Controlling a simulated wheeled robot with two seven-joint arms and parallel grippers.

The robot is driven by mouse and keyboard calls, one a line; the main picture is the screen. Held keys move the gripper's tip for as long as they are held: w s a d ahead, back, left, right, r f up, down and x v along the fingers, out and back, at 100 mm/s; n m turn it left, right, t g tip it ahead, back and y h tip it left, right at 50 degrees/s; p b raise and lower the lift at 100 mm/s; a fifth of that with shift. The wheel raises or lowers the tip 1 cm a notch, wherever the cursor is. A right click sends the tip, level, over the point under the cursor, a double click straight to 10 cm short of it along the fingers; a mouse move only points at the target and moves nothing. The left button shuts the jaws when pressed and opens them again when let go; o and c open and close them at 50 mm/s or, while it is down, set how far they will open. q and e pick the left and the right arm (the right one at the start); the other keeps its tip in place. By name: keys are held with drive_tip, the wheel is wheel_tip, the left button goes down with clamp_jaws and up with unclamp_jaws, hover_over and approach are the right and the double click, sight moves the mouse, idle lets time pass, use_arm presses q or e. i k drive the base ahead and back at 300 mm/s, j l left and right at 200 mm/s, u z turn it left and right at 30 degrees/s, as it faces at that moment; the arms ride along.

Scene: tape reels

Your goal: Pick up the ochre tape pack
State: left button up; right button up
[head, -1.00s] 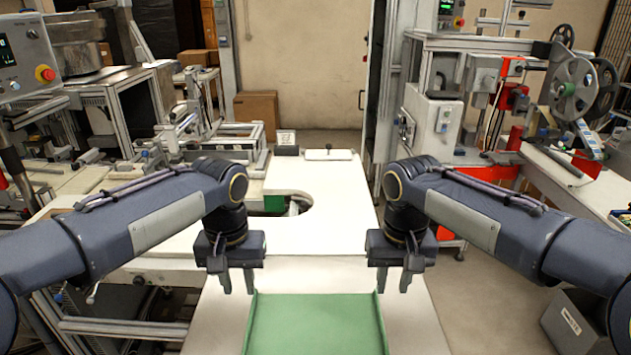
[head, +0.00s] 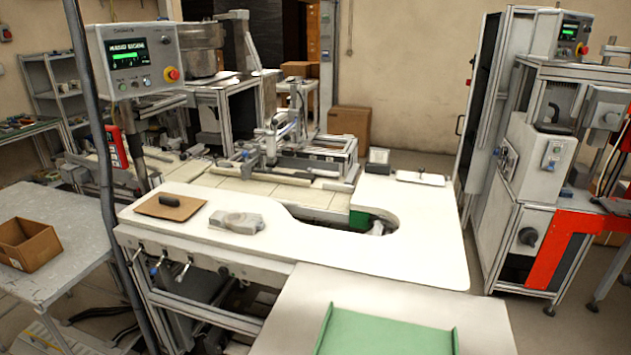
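I cannot make out an ochre tape pack in the head view. On the white worktop (head: 430,240), at its left end, lies a flat brown pad (head: 184,211) with a small black object (head: 170,200) on it. A grey moulded block (head: 237,222) sits to the right of the pad. A green tray (head: 385,335) is at the bottom edge, partly cut off, and its visible floor is bare. Neither of my grippers is in view.
An open cardboard box (head: 28,245) stands on a grey table (head: 70,235) at the left. A dark vertical post (head: 100,150) rises between that table and the worktop. A control panel (head: 138,60) stands behind. The worktop's right part is clear.

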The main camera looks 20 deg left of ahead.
sight(233, 221)
drive_tip(key=j, duration=0.4)
drive_tip(key=i+j+u, duration=0.1)
drive_tip(key=j, duration=0.3)
drive_tip(key=i+j+u, duration=0.1)
drive_tip(key=j, duration=0.3)
drive_tip(key=i+j, duration=0.1)
drive_tip(key=j, duration=0.3)
drive_tip(key=i+j+u, duration=0.1)
drive_tip(key=j, duration=0.3)
drive_tip(key=i+j+u, duration=0.1)
drive_tip(key=i+j, duration=0.15)
drive_tip(key=i, duration=0.25)
drive_tip(key=i+j+u, duration=0.15)
drive_tip(key=i, duration=0.35)
